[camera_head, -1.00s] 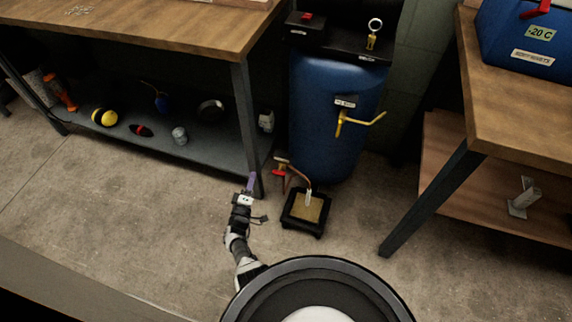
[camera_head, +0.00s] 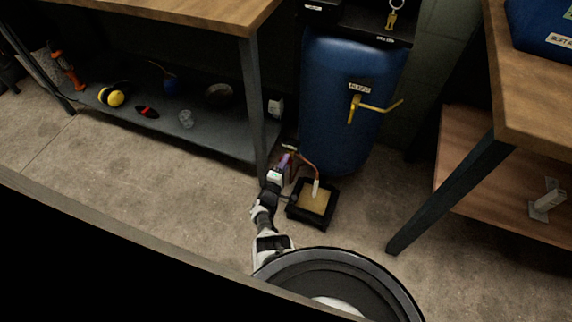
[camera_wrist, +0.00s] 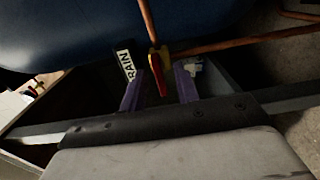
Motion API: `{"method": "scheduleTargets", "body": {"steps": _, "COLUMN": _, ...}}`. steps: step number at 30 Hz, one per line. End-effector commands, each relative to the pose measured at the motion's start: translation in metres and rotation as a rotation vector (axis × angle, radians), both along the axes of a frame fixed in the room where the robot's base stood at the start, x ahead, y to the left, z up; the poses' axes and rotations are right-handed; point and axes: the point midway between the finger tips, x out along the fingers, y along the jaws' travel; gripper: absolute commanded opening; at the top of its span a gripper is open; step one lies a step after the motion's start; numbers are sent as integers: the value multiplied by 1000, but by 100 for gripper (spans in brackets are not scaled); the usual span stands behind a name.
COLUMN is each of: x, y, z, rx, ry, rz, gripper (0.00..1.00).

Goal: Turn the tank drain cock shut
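The blue tank (camera_head: 335,115) stands between the two benches. A copper pipe (camera_head: 308,162) runs at its foot. In the wrist view, the drain cock has a yellow body (camera_wrist: 155,56) and a red handle (camera_wrist: 158,82) pointing toward me, beside a label reading "RAIN" (camera_wrist: 125,64), its start cut off. My gripper (camera_wrist: 159,88) is open; its two purple fingers stand either side of the red handle, with a visible gap on each side. In the head view, my gripper (camera_head: 285,162) is low by the tank's foot and mostly hides the cock.
A black tray with a tan pad (camera_head: 313,200) sits on the floor just right of my arm. The left bench leg (camera_head: 256,105) stands close to my gripper. The right bench leg (camera_head: 440,195) is farther off. Bare floor lies to the left.

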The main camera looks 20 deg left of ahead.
Motion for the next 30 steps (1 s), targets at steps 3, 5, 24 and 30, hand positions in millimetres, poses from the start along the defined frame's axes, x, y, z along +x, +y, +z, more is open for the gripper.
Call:
{"method": "scheduleTargets", "body": {"steps": 3, "x": 12, "y": 0, "z": -2, "rx": 1, "ry": 0, "rz": 0, "gripper": 31}}
{"method": "scheduleTargets", "body": {"steps": 5, "x": 14, "y": -1, "z": -1, "rx": 0, "ry": 0, "rz": 0, "gripper": 31}}
{"method": "scheduleTargets", "body": {"steps": 24, "x": 16, "y": -1, "z": 0, "rx": 0, "ry": 0, "rz": 1, "gripper": 0}}
{"method": "scheduleTargets", "body": {"steps": 30, "x": 16, "y": -1, "z": 0, "rx": 15, "ry": -1, "rz": 0, "gripper": 0}}
